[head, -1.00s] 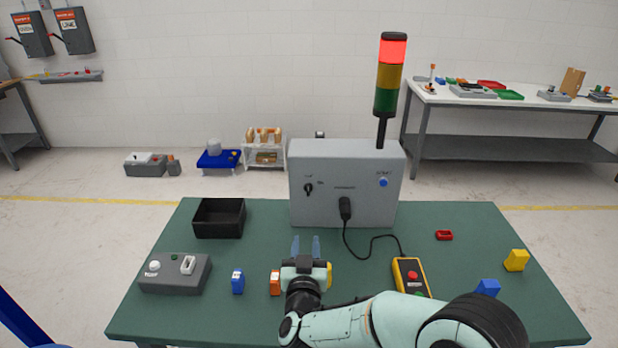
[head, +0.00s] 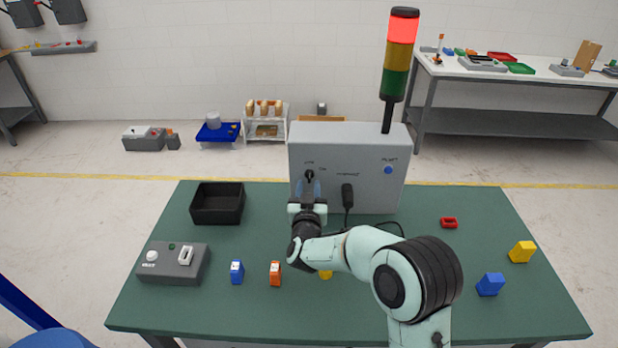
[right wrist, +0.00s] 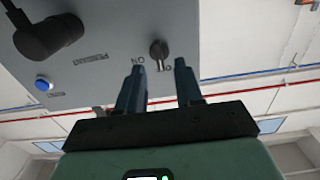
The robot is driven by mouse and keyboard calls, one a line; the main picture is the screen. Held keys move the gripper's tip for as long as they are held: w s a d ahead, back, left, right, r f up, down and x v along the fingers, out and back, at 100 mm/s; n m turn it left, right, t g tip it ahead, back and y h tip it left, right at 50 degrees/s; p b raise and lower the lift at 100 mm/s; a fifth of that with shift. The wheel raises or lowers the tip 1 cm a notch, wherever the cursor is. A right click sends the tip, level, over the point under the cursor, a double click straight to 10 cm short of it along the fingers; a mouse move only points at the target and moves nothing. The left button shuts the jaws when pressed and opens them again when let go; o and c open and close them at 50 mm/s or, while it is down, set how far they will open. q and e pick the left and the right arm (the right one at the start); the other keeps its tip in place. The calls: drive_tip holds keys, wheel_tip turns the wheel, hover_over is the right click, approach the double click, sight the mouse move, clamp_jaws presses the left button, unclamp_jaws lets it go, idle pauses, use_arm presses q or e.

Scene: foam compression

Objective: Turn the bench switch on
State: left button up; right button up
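The black rotary switch (head: 310,176) is on the front of the grey control box (head: 375,195), with small labels above and to its right. My right gripper (head: 310,188) is open in front of the box, just below the knob. In the right wrist view its fingertips (right wrist: 159,72) are apart, with the knob just beyond the gap between them; contact cannot be told. My left gripper is not in view.
A signal tower (head: 400,55) shows red. A black plug (head: 347,195) sits right of the switch, and a blue button (head: 388,170) is at upper right. A black bin (head: 218,220), a grey switch unit (head: 172,278) and coloured blocks lie around.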

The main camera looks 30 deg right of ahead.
sight(309, 177)
drive_tip(key=shift+p+x, duration=0.35)
drive_tip(key=shift+x, duration=1.3)
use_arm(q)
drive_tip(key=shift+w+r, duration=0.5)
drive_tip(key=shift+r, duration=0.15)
